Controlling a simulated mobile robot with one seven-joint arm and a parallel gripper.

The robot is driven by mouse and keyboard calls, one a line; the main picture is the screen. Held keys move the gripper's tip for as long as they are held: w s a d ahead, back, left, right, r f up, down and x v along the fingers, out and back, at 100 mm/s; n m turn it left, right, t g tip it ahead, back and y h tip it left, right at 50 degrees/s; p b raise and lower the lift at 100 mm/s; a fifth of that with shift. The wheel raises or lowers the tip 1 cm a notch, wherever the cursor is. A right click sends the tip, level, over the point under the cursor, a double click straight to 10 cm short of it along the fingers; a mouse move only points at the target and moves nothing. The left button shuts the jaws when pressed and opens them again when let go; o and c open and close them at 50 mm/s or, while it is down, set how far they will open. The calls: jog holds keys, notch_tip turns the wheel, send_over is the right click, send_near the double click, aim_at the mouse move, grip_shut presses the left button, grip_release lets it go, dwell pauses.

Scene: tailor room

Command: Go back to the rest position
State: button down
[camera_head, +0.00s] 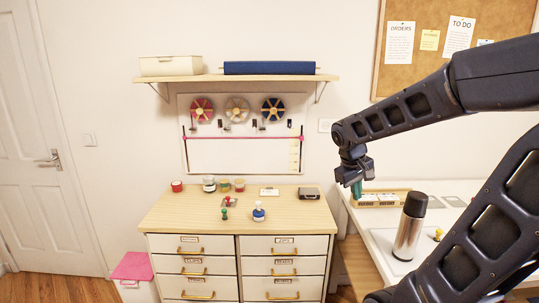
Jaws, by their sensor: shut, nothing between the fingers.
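My arm reaches in from the right edge, and my gripper (355,183) points down at the end of it. The gripper is shut. A small green shape shows at its tip; I cannot tell from this view whether it is part of the gripper or a thing behind it.
A steel flask with a black cap (409,228) stands on the white table near my arm. A wall shelf (200,78) holds a box and a blue roll. Wall and door at left are clear.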

jog(key=s+d+r+m+t+y, duration=0.1)
jog(key=s+r+m+t+y, duration=0.1)
jog(key=s, duration=0.6)
jog(key=shift+s+d+r+m+t+y, duration=0.15)
jog(key=shift+s+r+m+t+y, duration=0.25)
jog(key=shift+r+m, duration=0.8)
jog(key=shift+w+f, duration=0.1)
jog(key=shift+f, duration=0.05)
